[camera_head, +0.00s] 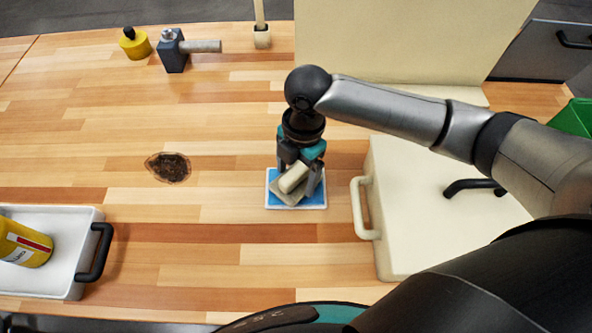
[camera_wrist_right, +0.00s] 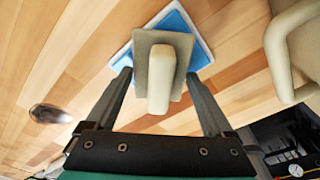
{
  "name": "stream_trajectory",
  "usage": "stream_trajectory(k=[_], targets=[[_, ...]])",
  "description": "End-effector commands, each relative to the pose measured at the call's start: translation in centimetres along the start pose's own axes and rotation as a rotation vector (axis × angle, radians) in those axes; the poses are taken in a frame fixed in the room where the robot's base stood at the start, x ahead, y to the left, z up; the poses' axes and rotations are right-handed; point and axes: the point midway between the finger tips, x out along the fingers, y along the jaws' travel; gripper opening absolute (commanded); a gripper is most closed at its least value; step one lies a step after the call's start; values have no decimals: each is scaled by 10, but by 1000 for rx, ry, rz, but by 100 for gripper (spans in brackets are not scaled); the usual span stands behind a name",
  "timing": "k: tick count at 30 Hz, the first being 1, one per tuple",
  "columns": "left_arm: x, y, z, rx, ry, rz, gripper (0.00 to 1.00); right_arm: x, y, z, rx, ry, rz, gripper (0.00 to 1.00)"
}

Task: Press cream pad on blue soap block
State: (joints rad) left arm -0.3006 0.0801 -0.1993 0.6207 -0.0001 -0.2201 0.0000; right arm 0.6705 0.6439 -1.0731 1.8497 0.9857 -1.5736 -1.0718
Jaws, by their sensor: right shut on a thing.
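The cream pad (camera_head: 288,194) is a flat square with a raised bar-like handle; the right wrist view shows it between my fingers (camera_wrist_right: 160,75). The blue soap block (camera_head: 312,198) has a white edge and lies flat on the wooden table; it also shows in the right wrist view (camera_wrist_right: 182,24). My right gripper (camera_head: 300,179) points down over the block and is shut on the pad by its handle. The pad covers part of the block and sits at an angle to it; I cannot tell whether they touch. My left gripper is not in view.
A cream box with a side handle (camera_head: 384,250) stands close to the right of the block. A white tray (camera_head: 85,258) with a yellow bottle (camera_head: 24,243) is at the lower left. A dark stain (camera_head: 168,168) marks the table. Small tools stand at the back.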

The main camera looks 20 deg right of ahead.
Motion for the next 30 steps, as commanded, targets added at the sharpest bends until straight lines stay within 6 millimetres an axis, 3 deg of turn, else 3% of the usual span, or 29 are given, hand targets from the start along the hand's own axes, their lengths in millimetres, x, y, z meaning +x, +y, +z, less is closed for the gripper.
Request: stream_trajectory(k=[30], targets=[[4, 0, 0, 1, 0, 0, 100, 10, 0, 1, 0, 0, 0, 42]])
